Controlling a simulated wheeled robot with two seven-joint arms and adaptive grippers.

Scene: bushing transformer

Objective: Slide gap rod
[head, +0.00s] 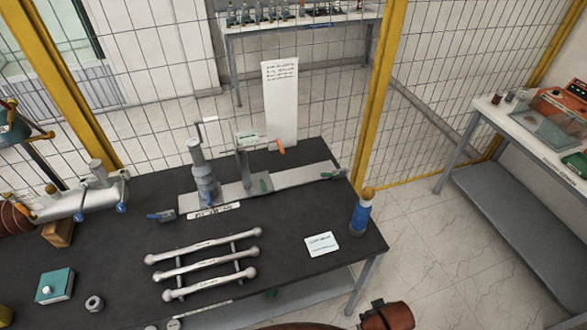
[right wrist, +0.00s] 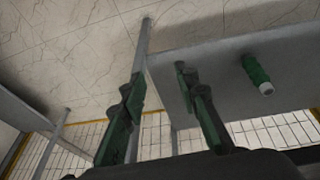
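A bench fixture with a pale base plate (head: 290,180) stands at the back of the dark table. It carries a grey stepped post (head: 203,175) and a second upright (head: 243,165). A short rod with an orange handle (head: 280,146) sticks out to the right of that upright; I take it for the gap rod, though no label confirms it. Three ball-ended rods (head: 208,262) lie on a rack in front. My right gripper (right wrist: 158,82) is open and empty in the right wrist view, with a table leg and shelf beyond its fingers. My left gripper is not in view.
A blue bottle-like item (head: 361,212) and a white card (head: 321,244) occupy the table's right end. A teal box (head: 54,286) and a nut (head: 94,303) lie front left. A yellow-framed mesh fence (head: 320,90) stands behind. A green cylinder (right wrist: 257,70) shows in the right wrist view.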

